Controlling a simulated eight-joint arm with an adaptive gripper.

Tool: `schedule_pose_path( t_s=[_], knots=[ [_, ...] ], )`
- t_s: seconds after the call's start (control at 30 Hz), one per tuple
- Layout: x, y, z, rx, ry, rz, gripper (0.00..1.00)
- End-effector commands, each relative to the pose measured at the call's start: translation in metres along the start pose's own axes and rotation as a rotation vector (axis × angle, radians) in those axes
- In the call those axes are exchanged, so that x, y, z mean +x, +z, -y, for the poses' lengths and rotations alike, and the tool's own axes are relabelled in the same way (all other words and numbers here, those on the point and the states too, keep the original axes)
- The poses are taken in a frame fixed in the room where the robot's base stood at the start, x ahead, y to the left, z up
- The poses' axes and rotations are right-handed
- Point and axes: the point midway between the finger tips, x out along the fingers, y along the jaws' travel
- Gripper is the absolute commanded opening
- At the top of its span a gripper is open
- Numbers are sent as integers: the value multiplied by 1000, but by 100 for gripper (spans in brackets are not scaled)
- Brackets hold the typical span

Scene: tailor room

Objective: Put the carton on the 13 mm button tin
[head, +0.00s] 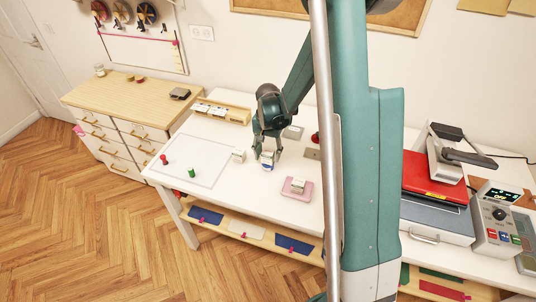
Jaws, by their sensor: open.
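My gripper (266,155) is open and points down at the white table. Its fingers are around or just above a small white-and-blue item (267,166), and I cannot tell whether they touch it. A small pale box-like item (238,155) stands just left of the gripper. Another small pale block (298,185) stands on a pink pad (290,194) to the front right. The labels are too small to read, so I cannot tell which of these is the carton and which is the 13 mm button tin.
A white mat (192,160) with red (164,159) and green (191,173) spools lies at the left. A wooden rack (222,111) stands at the back, and grey flat items (293,132) lie behind the gripper. My column hides part of the table. A heat press (436,190) stands far right.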

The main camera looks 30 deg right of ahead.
Motion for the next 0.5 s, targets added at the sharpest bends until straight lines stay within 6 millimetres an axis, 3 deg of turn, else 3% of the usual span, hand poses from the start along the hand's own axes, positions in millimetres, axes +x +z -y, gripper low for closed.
schedule_pose_path(
  t_s=[0.27, 0.5],
  knots=[
    [-9, 0, 0, 0, 0, 0, 45],
    [-31, 0, 0, 0, 0, 0, 45]
  ],
)
